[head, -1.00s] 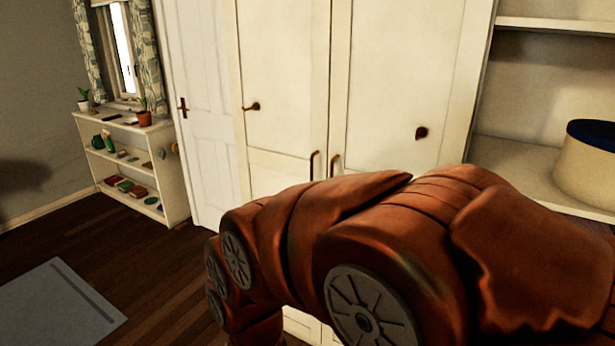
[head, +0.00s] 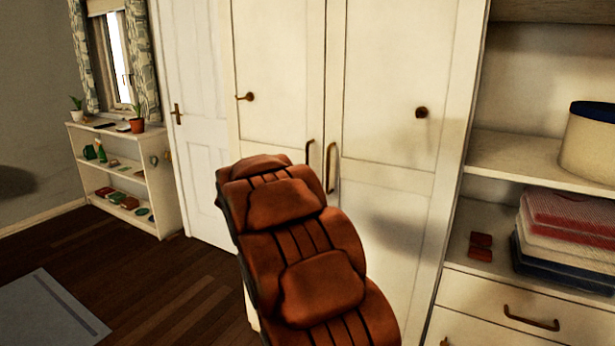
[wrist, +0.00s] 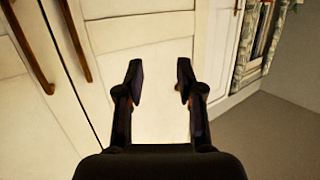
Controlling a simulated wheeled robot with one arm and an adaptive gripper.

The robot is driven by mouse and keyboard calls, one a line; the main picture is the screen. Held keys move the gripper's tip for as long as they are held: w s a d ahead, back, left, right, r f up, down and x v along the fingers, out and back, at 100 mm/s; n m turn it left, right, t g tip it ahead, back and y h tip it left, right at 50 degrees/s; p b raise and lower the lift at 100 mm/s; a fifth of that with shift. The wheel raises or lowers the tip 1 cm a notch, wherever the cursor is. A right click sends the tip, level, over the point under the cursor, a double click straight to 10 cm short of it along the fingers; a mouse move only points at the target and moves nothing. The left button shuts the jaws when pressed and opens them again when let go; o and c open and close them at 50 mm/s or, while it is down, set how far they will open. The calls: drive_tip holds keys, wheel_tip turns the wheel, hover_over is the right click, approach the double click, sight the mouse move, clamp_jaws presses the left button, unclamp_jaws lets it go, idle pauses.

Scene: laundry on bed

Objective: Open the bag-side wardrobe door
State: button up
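The white wardrobe has a left door (head: 275,60) and a right door (head: 395,60), both shut. A brown bar handle (head: 309,155) is on the left door beside the middle seam, and another bar handle (head: 330,168) is on the right door. No bag is visible, so I cannot tell which door is on its side. In the wrist view, which looks upside down, my gripper (wrist: 159,82) is open and empty in front of the left door's panel. The left door's handle (wrist: 76,40) and the right door's handle (wrist: 28,47) lie left of the fingers. My arm hides the gripper in the head view.
A round knob (head: 421,112) is on the right door and a small hook-like knob (head: 245,96) on the left. Open shelves (head: 490,150) with a round box (head: 590,145) and folded cloths (head: 570,235) stand right. The wooden floor (head: 160,290) at left is clear near a rug (head: 45,315).

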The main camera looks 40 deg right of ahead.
drive_tip(key=shift+d+f+m+g+h+b, duration=0.25)
drive_tip(key=shift+d+m+g+h, duration=0.55)
drive_tip(key=shift+d, duration=2.4)
drive_tip(key=shift+d+f+m+g+h+b, duration=0.2)
drive_tip(key=shift+d+m+g+h, duration=0.65)
drive_tip(key=shift+d, duration=2.35)
drive_tip(key=shift+d+f+m+g+h+b, duration=0.25)
drive_tip(key=shift+d+h, duration=1)
drive_tip(key=shift+d, duration=1.95)
drive_tip(key=shift+c, duration=0.4)
clamp_jaws()
